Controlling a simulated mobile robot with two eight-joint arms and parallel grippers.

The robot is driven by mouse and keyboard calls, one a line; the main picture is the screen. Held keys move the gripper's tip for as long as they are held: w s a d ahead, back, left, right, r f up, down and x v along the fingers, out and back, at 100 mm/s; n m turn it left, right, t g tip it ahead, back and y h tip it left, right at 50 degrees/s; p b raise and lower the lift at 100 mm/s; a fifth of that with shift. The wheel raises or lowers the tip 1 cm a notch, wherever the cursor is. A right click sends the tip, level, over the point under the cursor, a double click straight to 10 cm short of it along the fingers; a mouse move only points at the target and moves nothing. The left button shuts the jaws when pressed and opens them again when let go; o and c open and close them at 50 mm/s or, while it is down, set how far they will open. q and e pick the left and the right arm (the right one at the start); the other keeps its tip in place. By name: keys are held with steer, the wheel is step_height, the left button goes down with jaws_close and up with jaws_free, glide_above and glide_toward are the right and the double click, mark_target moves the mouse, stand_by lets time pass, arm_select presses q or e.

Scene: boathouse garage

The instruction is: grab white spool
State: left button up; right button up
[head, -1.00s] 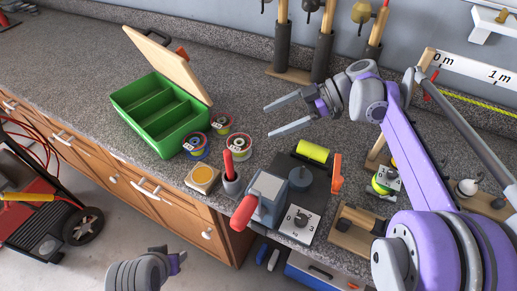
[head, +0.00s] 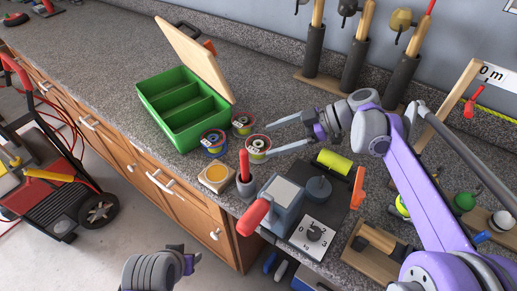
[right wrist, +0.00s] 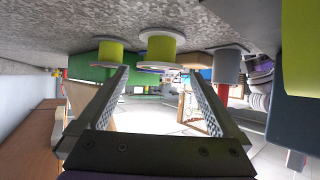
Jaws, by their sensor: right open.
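Three small spools stand by the green box in the head view. The nearest to my right gripper (head: 269,140) has a pale top and looks most like the white spool (head: 258,146). My right gripper is open, its fingertips at this spool's right edge; contact is unclear. In the right wrist view the spool (right wrist: 160,46) shows yellow-green sides and pale flanges, centred beyond the open fingers (right wrist: 160,75). A second spool (right wrist: 108,50) stands left of it there. The others in the head view are a blue-sided spool (head: 213,142) and a reddish one (head: 243,123). My left gripper (head: 186,263) is low, away from the counter.
The green compartment box (head: 158,120) with a raised wooden lid (head: 200,60) stands behind the spools. A grey cup (head: 246,185) with a red handle, a yellow-topped block (head: 216,175) and a vise-like tool (head: 283,200) stand in front. A yellow-green cylinder (head: 334,161) lies right.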

mark_target(255, 145)
steer(key=x, duration=0.3)
steer(key=shift+r, duration=0.1)
steer(key=c, duration=1.2)
